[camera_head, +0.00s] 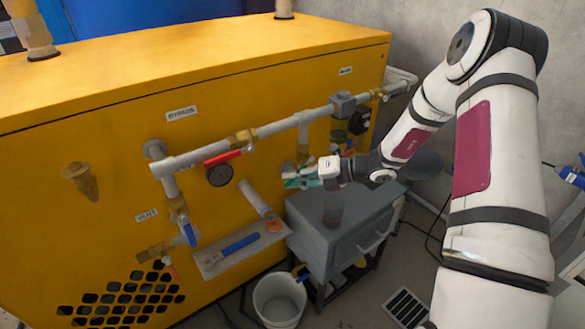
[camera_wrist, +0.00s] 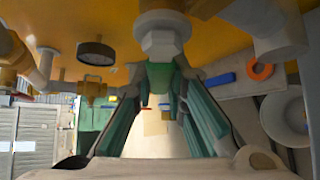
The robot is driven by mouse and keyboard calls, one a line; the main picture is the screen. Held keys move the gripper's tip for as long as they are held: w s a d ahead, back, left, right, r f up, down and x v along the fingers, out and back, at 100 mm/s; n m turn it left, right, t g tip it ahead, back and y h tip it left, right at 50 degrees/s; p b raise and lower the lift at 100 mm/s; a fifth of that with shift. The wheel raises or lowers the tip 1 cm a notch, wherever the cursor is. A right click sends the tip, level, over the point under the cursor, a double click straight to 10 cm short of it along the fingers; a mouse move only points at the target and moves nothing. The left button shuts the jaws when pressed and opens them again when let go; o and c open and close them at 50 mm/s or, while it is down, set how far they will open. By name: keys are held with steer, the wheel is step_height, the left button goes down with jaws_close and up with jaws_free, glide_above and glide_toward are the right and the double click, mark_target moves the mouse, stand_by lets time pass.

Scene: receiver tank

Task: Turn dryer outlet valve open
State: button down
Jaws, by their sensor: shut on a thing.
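A green valve handle (camera_wrist: 160,75) sits below a pale hex fitting (camera_wrist: 160,42) in the wrist view. I take it for the dryer outlet valve, but no readable label beside it confirms this. My gripper (camera_head: 291,179) reaches in from the right to the pipework on the front of the yellow cabinet (camera_head: 110,130). Its teal-padded fingers are shut on the green handle, one finger on each side. In the head view the gripper largely hides the handle, so its exact angle cannot be told.
A pipe (camera_head: 275,126) with a red-handled valve (camera_head: 222,158) and a gauge (camera_head: 219,176) runs above left. A blue-handled valve (camera_head: 188,231) is lower left. A grey box (camera_head: 315,238) stands below my gripper, beside a white bucket (camera_head: 279,299). A tool shelf (camera_head: 210,262) juts out.

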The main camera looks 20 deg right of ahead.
steer(key=shift+w+d+f+n+h, duration=0.2)
steer(key=shift+d+f+n+h, duration=0.55)
steer(key=shift+h, duration=0.45)
steer(key=shift+w+d+f+n+h, duration=0.15)
steer(key=shift+d+f+n+h, duration=0.6)
steer(key=shift+h, duration=0.45)
steer(key=c, duration=1.6)
jaws_free()
steer(key=shift+a, duration=0.1)
steer(key=shift+r, duration=0.15)
